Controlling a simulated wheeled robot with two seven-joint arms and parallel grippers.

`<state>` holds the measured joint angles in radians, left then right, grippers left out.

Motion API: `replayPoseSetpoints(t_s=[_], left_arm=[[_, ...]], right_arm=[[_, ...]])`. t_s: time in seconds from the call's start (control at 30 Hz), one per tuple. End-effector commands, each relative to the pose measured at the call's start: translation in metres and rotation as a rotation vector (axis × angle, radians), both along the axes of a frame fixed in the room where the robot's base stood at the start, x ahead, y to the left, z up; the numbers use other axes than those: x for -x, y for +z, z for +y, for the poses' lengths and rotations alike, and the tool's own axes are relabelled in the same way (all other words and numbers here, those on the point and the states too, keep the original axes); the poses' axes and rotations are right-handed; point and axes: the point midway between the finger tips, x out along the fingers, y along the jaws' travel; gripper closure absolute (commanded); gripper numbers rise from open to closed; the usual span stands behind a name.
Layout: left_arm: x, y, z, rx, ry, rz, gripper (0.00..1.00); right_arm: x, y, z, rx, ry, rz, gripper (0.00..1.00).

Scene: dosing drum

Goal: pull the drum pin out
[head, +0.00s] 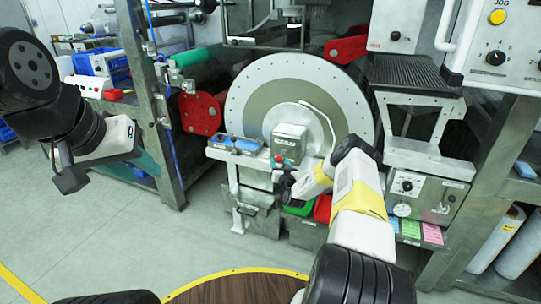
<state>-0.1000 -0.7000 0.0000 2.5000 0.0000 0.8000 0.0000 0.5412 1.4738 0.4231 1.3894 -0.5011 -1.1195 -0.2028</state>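The dosing drum (262,82) is a large white disc with small holes around its rim and a grey-green inner ring, upright in the middle of the head view. I cannot make out a drum pin; it is hidden or too small to tell. My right gripper (284,186) is in front of the drum's lower edge, just below the grey control box (290,137). Its fingers are small and dark here, and I cannot tell whether they hold anything. My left gripper (70,179) hangs at the far left, away from the drum, over the floor.
A blue tray (237,143) sits on a ledge left of the control box. Green (298,209) and red (322,208) bins lie below my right gripper. A dark grated shelf (415,72) stands right of the drum. The grey floor (130,225) at front left is clear.

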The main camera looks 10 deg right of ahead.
Motion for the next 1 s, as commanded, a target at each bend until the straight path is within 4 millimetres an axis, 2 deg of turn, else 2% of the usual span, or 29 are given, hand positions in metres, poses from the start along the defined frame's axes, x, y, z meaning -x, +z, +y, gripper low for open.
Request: replayPoseSetpoints(t_s=[0.33,0.73,1.0], left_arm=[[0.0,0.0,0.0,0.0,0.0,0.0,0.64],[0.0,0.0,0.0,0.0,0.0,0.0,0.64],[0.0,0.0,0.0,0.0,0.0,0.0,0.64]], right_arm=[[0.004,0.001,-0.001,0.0,0.0,0.0,0.49],[0.065,0.0,0.0,0.0,0.0,0.001,0.49],[0.078,0.001,0.0,0.0,-0.001,-0.001,0.49]])
